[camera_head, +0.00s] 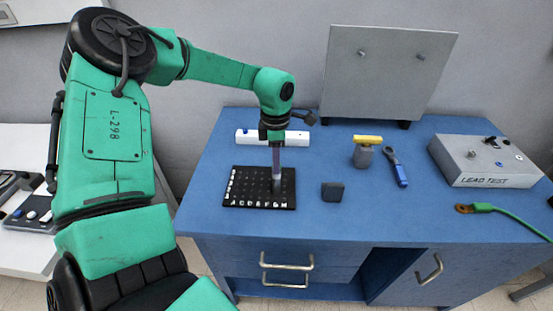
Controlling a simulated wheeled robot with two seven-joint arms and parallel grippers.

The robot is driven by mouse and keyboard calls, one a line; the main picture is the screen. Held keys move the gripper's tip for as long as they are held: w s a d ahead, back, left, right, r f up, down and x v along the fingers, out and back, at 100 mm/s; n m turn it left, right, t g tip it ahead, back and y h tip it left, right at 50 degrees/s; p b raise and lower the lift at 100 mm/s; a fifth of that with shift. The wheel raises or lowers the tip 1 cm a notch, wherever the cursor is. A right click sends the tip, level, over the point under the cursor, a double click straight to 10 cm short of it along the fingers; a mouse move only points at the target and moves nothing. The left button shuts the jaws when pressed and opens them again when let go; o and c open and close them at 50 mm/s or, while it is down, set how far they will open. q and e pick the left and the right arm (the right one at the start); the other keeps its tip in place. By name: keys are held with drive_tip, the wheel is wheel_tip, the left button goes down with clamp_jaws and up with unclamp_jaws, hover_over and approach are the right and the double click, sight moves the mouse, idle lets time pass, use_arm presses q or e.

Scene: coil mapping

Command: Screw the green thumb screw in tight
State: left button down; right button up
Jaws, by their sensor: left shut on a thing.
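I cannot make out a green thumb screw in this view. My left gripper (275,138) is shut on a slim upright probe (277,168), purple-grey above and darker below. The probe's lower end is at the black board (240,186), over its right part; I cannot tell whether it touches. The board has a grid of marks and white letters along its edges. The grey LEAD TEST box (470,170) stands at the right, with small dark knobs or posts on top, too small to tell apart. A green lead (510,215) with a brass-coloured lug lies in front of it. My right gripper is out of view.
On the blue table (330,227) are a white bar (300,137), a dark block (332,192), a grey piece with a yellow top (363,153) and a blue-handled wrench (397,167). A grey panel (385,75) stands behind.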

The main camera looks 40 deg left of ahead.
use_arm(q)
drive_tip(key=m, duration=0.2)
drive_tip(key=shift+f+m, duration=0.1)
drive_tip(key=shift+m, duration=0.2)
drive_tip(key=c, duration=0.9)
unclamp_jaws()
drive_tip(key=shift+m, duration=0.7)
drive_tip(key=o, duration=0.4)
drive_tip(key=shift+c, duration=0.2)
